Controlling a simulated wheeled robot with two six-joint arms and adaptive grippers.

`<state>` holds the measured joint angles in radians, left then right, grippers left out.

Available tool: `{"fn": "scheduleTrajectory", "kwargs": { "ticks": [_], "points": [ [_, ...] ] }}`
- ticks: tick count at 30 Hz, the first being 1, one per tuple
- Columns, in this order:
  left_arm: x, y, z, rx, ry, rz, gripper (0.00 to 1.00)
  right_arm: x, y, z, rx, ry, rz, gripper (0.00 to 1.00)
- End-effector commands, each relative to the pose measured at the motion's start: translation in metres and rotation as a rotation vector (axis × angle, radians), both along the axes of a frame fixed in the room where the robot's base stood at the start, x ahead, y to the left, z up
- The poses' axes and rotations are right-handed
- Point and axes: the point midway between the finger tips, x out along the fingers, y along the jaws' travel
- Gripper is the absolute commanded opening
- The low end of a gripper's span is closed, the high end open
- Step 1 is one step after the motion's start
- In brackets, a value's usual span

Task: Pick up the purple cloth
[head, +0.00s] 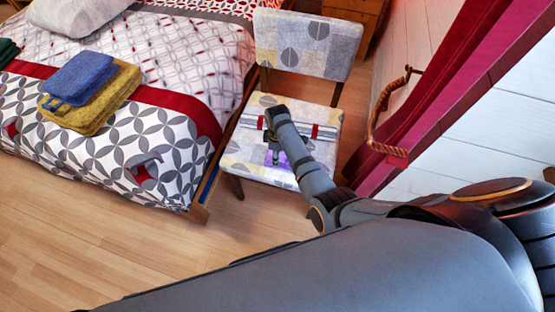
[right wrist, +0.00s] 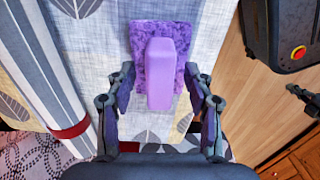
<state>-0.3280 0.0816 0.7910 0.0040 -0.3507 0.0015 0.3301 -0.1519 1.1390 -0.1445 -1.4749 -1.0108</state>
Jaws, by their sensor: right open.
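The purple cloth (right wrist: 162,62) lies on the patterned chair seat (right wrist: 92,40) in the right wrist view. It has a mottled purple flat part, with a smooth lighter purple strip along its middle. My right gripper (right wrist: 159,78) is open, with one finger on each side of the cloth and gaps between. In the head view, my right gripper (head: 275,156) points down over the chair seat (head: 246,150), and only a little purple shows beside it, mostly hidden by my arm. My left gripper is not in view.
A pale roll with red bands (head: 327,132) lies across the seat near the chair back (head: 305,45). A bed (head: 120,165) with folded blue (head: 80,78) and yellow cloths (head: 92,112) stands left. A rope rail (head: 378,118) and red curtain are at right.

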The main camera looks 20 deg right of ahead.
Motion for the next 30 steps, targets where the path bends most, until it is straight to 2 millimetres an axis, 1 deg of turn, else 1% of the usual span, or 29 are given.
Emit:
{"fn": "scheduleTrajectory", "kwargs": {
  "ticks": [2,8,18,20,26,30],
  "points": [
    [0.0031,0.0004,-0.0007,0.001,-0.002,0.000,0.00,0.0004,0.0001,-0.0051,0.000,-0.001,0.000,0.53],
    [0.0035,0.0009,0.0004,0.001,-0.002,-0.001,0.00,0.0003,0.0000,-0.0044,0.000,-0.001,-0.001,0.53],
    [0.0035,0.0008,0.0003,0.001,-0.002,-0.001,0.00,0.0003,-0.0001,-0.0043,0.000,-0.001,-0.001,0.07],
    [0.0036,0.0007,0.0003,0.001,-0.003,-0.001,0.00,0.0003,-0.0001,-0.0043,0.000,-0.001,-0.001,0.00],
    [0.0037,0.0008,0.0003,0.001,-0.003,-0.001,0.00,0.0003,-0.0001,-0.0042,0.000,-0.001,-0.001,0.00],
    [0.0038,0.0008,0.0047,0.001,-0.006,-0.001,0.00,0.0005,-0.0002,0.0002,0.000,-0.001,-0.001,0.00]
  ]
}}
